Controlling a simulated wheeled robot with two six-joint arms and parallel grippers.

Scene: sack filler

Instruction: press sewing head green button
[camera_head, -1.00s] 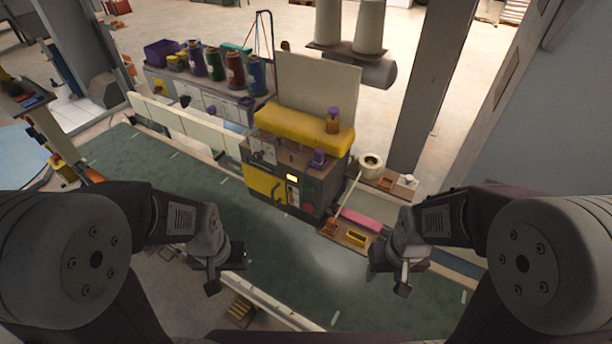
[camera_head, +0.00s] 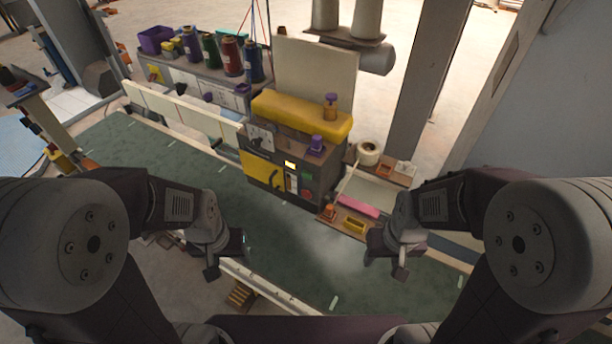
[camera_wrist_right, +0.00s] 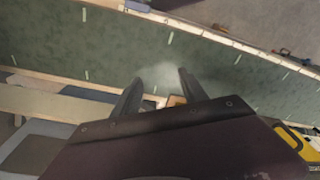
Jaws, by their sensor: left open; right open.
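The sewing head (camera_head: 300,150) is a dark box with a yellow top cover and a yellow side panel, standing beside the green conveyor belt. Its front panel has a lit display (camera_head: 290,164), a small green button (camera_head: 308,181) and a red button (camera_head: 306,193) just below it. My left gripper (camera_head: 225,265) is open and empty over the near side of the belt, left of and apart from the panel. My right gripper (camera_head: 394,262) is open and empty over the belt, right of and apart from the panel. Its two spread fingers show in the right wrist view (camera_wrist_right: 158,88).
The green belt (camera_head: 180,185) runs diagonally below both grippers, with a pale rail along its near edge. A small side table with a yellow tray (camera_head: 355,225) and a pink block (camera_head: 358,205) adjoins the sewing head. Thread spools (camera_head: 231,56) stand behind. A pillar (camera_head: 425,80) rises at right.

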